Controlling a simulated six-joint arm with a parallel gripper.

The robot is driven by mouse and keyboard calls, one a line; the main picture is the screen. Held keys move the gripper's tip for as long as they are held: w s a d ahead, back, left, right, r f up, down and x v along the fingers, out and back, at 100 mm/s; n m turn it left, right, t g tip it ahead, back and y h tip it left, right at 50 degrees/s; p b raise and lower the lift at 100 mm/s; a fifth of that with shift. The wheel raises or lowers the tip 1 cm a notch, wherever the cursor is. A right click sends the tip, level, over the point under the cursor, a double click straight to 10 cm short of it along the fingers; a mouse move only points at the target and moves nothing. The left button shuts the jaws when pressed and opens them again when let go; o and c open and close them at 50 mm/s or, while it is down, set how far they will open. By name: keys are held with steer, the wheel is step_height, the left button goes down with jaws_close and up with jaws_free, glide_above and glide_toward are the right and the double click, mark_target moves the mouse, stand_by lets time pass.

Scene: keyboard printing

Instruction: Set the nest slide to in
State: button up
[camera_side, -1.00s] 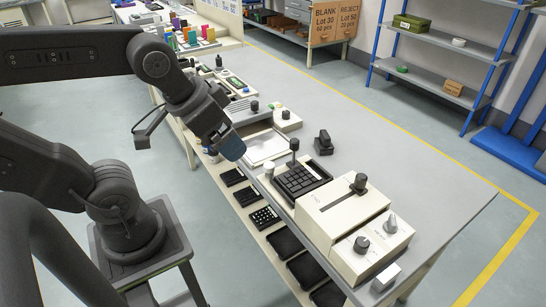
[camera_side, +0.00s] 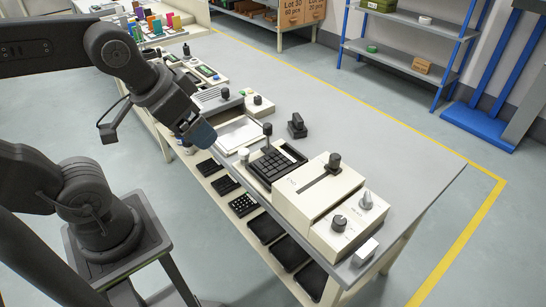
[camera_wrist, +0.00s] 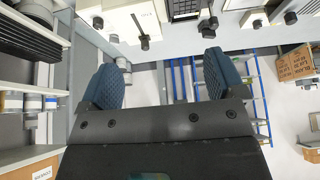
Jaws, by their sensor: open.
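A black keypad (camera_side: 272,165) sits in a dark nest at the left end of a cream printing machine (camera_side: 318,192). A thin post with a dark knob (camera_side: 267,129) stands at the nest's back left corner. I cannot tell for certain which part is the nest slide handle or its setting. My gripper (camera_side: 203,137) is above the bench's near edge, left of the nest and apart from it. In the wrist view my gripper (camera_wrist: 162,80) has its two blue pads wide apart with nothing between. The keypad (camera_wrist: 185,8) is partly cut off at that view's top, with a dark-knobbed rod (camera_wrist: 141,32) beside it.
The machine has a top slot with a black knob (camera_side: 333,160) and front dials (camera_side: 339,223). A pale tray (camera_side: 240,133) lies left of the nest. A black stamp-like object (camera_side: 297,126) stands behind it. The bench top (camera_side: 385,160) behind the machine is clear.

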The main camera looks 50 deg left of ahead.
steer(key=shift+c, duration=0.5)
steer(key=shift+w+r, duration=0.15)
steer(key=shift+w, duration=0.05)
steer(key=shift+c, duration=0.8)
steer(key=shift+n+g, duration=0.4)
steer(key=shift+g, duration=0.2)
steer(key=w, duration=0.2)
steer(key=w+a+r, duration=0.1)
steer(key=w, duration=0.1)
steer(key=w+a, duration=0.1)
steer(key=w, duration=0.1)
steer(key=shift+r, duration=0.35)
steer(key=c, duration=0.3)
steer(key=n+g, duration=0.3)
steer(key=g, duration=0.1)
glide_above(268, 125)
step_height(268, 125, down, 10)
steer(key=shift+c, duration=0.2)
step_height(268, 125, down, 14)
steer(key=shift+a+r, duration=0.1)
jaws_close()
